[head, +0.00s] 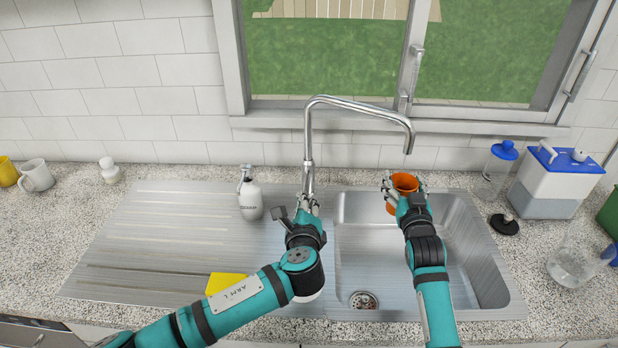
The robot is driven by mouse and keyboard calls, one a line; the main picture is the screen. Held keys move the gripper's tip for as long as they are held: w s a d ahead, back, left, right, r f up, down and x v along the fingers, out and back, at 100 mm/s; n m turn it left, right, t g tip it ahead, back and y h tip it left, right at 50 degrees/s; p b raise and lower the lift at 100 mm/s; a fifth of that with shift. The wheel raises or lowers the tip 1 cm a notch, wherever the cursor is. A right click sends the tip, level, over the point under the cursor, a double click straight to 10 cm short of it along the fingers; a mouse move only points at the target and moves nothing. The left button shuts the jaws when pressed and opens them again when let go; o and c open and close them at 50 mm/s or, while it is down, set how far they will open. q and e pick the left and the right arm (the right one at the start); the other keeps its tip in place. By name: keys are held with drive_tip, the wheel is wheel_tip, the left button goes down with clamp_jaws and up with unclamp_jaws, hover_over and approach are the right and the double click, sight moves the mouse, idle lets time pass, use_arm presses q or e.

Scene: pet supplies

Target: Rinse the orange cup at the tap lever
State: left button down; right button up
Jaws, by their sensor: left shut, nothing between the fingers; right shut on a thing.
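The orange cup (404,182) is over the back of the right part of the sink (470,255), below the spout end of the chrome tap (352,103). My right gripper (404,190) is shut on the cup, its fingers on either side. My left gripper (309,207) is shut and empty, right at the foot of the tap's upright pipe. The tap lever is not clearly visible there; the gripper covers that area. I cannot tell whether it touches the lever. I cannot make out a clear stream of water from the spout.
A white soap bottle (250,198) stands left of the tap, and a yellow sponge (226,283) lies on the drainboard (150,245). A blue-lidded white container (553,182), a clear blue-topped dispenser (496,168) and a clear jug (574,266) stand on the right counter.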

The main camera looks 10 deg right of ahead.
use_arm(q)
wheel_tip(320, 180, up, 5)
drive_tip(key=w+n+g, duration=0.2)
drive_tip(key=n, duration=1.6)
drive_tip(key=n+g, duration=0.1)
drive_tip(key=n, duration=0.7)
hover_over(305, 187)
drive_tip(key=f, duration=0.4)
drive_tip(key=shift+w+f+h, duration=0.2)
drive_tip(key=shift+f+h, duration=0.1)
drive_tip(key=shift+f, duration=0.1)
drive_tip(key=shift+s+f, duration=0.15)
drive_tip(key=shift+f, duration=0.25)
